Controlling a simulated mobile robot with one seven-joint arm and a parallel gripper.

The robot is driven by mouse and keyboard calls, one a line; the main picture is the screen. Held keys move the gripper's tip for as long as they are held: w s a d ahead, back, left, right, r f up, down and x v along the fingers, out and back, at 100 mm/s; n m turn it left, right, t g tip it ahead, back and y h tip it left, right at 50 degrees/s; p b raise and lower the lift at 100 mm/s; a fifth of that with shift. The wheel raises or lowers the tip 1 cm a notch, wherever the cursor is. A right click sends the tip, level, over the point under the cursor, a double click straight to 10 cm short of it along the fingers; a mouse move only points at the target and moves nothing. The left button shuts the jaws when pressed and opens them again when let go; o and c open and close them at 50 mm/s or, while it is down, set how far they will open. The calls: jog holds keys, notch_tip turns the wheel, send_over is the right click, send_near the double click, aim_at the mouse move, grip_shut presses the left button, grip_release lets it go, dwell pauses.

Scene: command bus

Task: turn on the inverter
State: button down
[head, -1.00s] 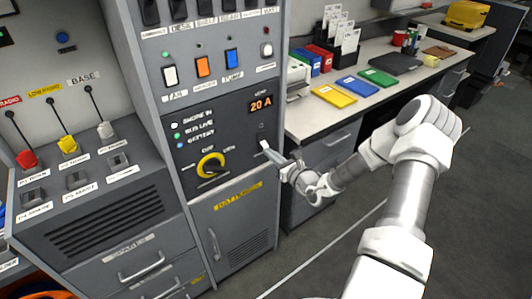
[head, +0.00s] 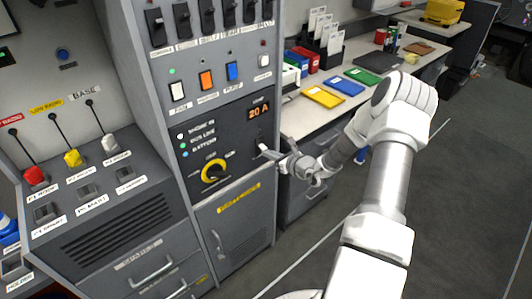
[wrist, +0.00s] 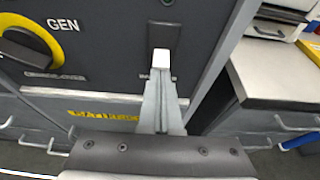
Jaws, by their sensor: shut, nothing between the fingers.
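The inverter switch looks to be the dark narrow plate (wrist: 164,38) on the grey panel in the wrist view. A small white block, seemingly its lever end (wrist: 162,58), shows at its lower part. My gripper (wrist: 161,78) is shut and empty, with its tips right at the white block. I cannot tell whether they touch. The label below the plate is mostly hidden by the fingers. In the head view, my gripper (head: 269,152) reaches the panel's right side, below the orange "20 A" display (head: 259,112). A small unlit lamp (wrist: 167,2) sits above the plate.
A yellow-ringed rotary knob (head: 215,171) is left of my gripper on the same panel. Coloured rockers (head: 206,80) and black switches are above. A yellow-labelled cabinet door (head: 238,235) is below. A counter with coloured folders (head: 324,97) stands to the right. The floor at right is clear.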

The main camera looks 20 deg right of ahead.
jog(key=r+g+p, duration=0.1)
jog(key=g+p, duration=0.1)
jog(key=shift+r+g+h+p, duration=0.1)
jog(key=shift+g+h+p, duration=0.2)
jog(key=shift+h, duration=0.1)
jog(key=shift+r+p, duration=0.4)
jog(key=shift+r, duration=0.45)
